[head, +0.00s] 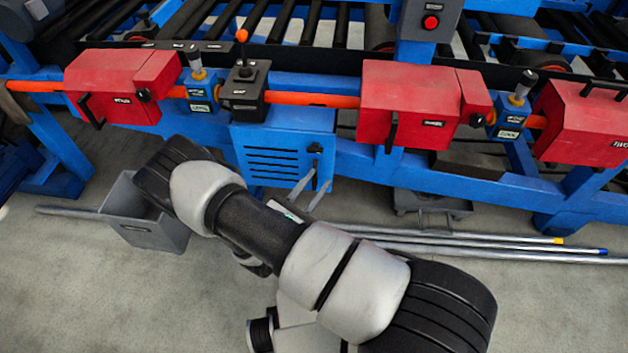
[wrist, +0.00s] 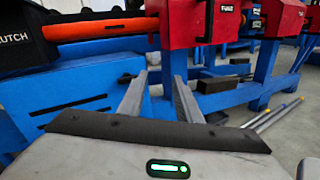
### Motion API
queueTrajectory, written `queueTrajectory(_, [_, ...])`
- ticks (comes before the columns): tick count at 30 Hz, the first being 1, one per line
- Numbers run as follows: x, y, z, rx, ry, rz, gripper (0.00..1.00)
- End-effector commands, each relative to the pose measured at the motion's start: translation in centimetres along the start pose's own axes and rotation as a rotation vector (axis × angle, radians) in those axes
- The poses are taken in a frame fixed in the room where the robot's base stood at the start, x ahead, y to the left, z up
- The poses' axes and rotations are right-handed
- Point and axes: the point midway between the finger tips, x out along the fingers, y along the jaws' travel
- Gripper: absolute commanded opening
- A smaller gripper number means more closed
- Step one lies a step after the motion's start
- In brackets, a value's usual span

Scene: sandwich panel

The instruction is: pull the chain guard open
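Three red guard boxes are mounted along the blue frame in the head view: left (head: 120,78), middle (head: 410,100) and right (head: 590,122). Their small labels cannot be read surely, so I cannot tell which is the chain guard. The left and middle boxes have black handles (head: 91,112) (head: 391,132) on their fronts. My gripper (head: 319,178) is open and empty, below and left of the middle box. In the wrist view, my gripper's fingers (wrist: 159,80) stand apart, with the middle box (wrist: 183,22) above and beyond them. No handle is between them.
A blue vented box (head: 285,152) hangs beside my gripper. A black clutch unit (head: 245,87) and orange bars (head: 312,100) lie between red boxes. Below are a grey bin (head: 150,235) and long metal rods (head: 460,242). Open floor lies in front.

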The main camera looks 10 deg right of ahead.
Motion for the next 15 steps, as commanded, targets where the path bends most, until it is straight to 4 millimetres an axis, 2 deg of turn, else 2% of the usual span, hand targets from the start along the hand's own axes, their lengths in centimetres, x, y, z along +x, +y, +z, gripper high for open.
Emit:
queueTrajectory(1, [-0.9,-0.7,-3.7,-0.057,0.008,0.091,0.31])
queueTrajectory(3, [-2.0,-1.1,-7.1,-0.111,0.024,0.204,0.31])
queueTrajectory(6, [-3.3,-2.0,-10.7,-0.169,0.047,0.325,0.31])
queueTrajectory(10, [-4.3,-2.7,-13.2,-0.208,0.067,0.413,0.31])
queueTrajectory(15, [-3.7,-2.5,-13.8,-0.216,0.072,0.434,0.31])
